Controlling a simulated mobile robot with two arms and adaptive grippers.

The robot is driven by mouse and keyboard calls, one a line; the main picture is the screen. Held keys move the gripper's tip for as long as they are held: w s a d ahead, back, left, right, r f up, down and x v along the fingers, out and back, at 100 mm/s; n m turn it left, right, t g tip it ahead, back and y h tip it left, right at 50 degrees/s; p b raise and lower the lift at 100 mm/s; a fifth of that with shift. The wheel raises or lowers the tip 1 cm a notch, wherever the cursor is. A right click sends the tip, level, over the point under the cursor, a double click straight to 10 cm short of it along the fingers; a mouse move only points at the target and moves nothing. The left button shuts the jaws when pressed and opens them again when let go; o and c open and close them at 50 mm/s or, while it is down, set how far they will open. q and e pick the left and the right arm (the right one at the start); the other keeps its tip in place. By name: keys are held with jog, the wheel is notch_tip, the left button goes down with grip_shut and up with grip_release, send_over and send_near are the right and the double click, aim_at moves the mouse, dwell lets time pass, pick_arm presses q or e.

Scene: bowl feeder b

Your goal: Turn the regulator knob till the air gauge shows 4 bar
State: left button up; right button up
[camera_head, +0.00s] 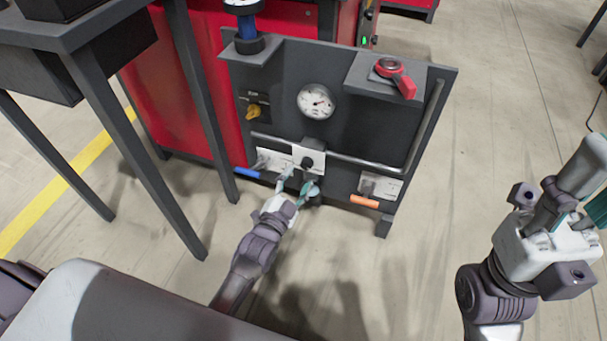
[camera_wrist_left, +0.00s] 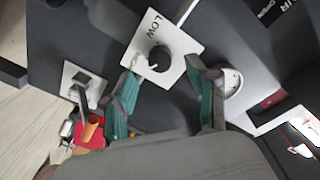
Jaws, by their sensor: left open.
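The regulator knob (camera_head: 306,163) is a small black round knob on a white plate on the front of the dark panel, below the air gauge (camera_head: 315,101). The gauge has a white dial with a dark needle; its figures are too small to read. My left gripper (camera_head: 299,183) is open just in front of the knob. In the left wrist view the knob (camera_wrist_left: 158,58) shows by the tips of the open teal fingers (camera_wrist_left: 161,76), roughly centred between them. Contact cannot be told. My right gripper (camera_head: 563,212) is raised at the far right, away from the panel; its opening is unclear.
A blue lever handle (camera_head: 247,173) and an orange lever handle (camera_head: 364,202) flank the knob low on the panel. A metal rail (camera_head: 350,159) crosses just above. A yellow knob (camera_head: 254,111) and a red handle (camera_head: 404,84) sit higher. Open floor lies to the right.

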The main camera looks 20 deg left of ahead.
aim_at(305, 167)
pick_arm(q)
jog(key=shift+w+d+b, duration=0.15)
jog(key=shift+w+b, duration=0.2)
jog(key=shift+w, duration=0.8)
jog(key=shift+w+d+b, duration=0.1)
jog(key=shift+w+b, duration=0.2)
jog(key=shift+w, duration=0.8)
jog(key=shift+c, duration=0.2)
grip_shut()
